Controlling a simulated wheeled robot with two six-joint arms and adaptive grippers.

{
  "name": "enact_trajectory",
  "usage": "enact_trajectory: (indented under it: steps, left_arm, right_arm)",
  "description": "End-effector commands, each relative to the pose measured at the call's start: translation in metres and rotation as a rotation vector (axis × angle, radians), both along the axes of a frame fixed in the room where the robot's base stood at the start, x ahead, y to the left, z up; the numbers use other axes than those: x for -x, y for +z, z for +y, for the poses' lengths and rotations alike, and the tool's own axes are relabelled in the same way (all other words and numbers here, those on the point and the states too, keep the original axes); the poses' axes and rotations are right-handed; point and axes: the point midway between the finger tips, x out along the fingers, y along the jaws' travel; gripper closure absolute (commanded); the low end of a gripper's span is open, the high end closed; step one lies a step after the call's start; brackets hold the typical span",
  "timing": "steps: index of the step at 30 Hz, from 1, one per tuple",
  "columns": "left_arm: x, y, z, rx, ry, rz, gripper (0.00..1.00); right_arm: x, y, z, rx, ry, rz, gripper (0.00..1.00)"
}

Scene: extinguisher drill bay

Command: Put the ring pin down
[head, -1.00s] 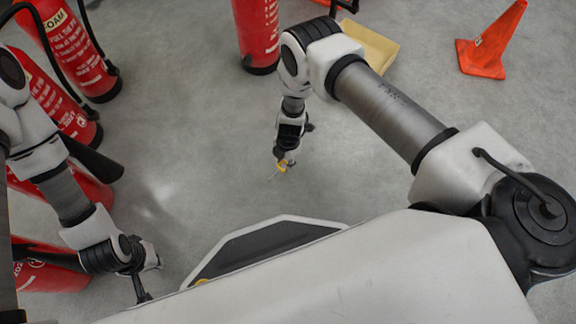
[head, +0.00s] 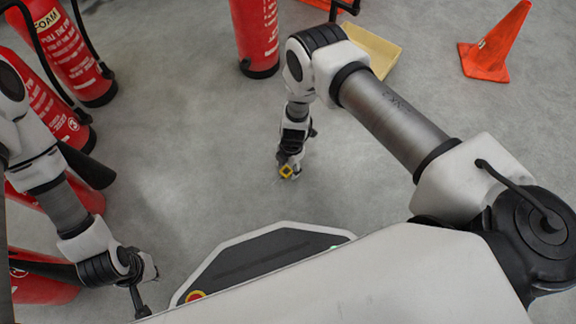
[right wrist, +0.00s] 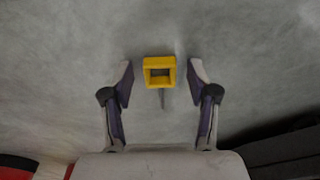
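The ring pin (right wrist: 159,72) has a yellow square ring and a thin grey pin. In the right wrist view it sits between the fingertips of my right gripper (right wrist: 161,80), with a gap on both sides. My right gripper is open, low over the grey floor. In the head view the yellow ring (head: 287,171) shows at the tip of my right gripper (head: 288,168). The pin appears to lie on the floor, though the exact contact is hard to see. My left gripper (head: 143,281) is at the lower left, and its finger opening is unclear.
Several red extinguishers (head: 60,60) stand along the left, some behind my left arm. Another extinguisher (head: 257,40) stands at the top centre. A yellowish tray (head: 378,52) lies behind my right arm. An orange cone (head: 487,50) is at the upper right. The middle floor is clear.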

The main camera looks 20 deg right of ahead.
Motion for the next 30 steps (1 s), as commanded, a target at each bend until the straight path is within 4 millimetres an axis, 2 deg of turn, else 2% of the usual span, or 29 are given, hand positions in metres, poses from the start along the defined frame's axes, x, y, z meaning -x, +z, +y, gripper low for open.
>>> enact_trajectory:
  steps: [5, 8, 13, 18, 22, 30]
  left_arm:
    - [0.0, 0.005, 0.0, 0.0, 0.0, 0.001, 1.0]
    - [0.001, 0.02, 0.0, 0.0, -0.002, 0.002, 1.0]
    - [0.002, 0.054, -0.001, 0.001, -0.007, 0.005, 1.0]
    - [0.002, 0.075, -0.001, 0.001, -0.007, 0.005, 1.0]
    - [0.002, 0.08, -0.001, 0.001, -0.007, 0.005, 1.0]
    - [0.002, 0.079, -0.001, 0.001, -0.007, 0.005, 1.0]
  right_arm:
    - [0.0, 0.008, 0.0, 0.0, 0.0, 0.0, 0.41]
    - [-0.001, 0.028, -0.002, 0.0, -0.002, -0.001, 0.41]
    - [-0.004, 0.075, -0.006, 0.0, -0.001, -0.001, 0.41]
    - [-0.006, 0.111, -0.011, 0.0, -0.001, 0.0, 0.41]
    - [-0.006, 0.122, -0.012, -0.001, 0.0, 0.0, 0.41]
    - [-0.005, 0.122, -0.014, 0.005, -0.013, 0.003, 0.41]
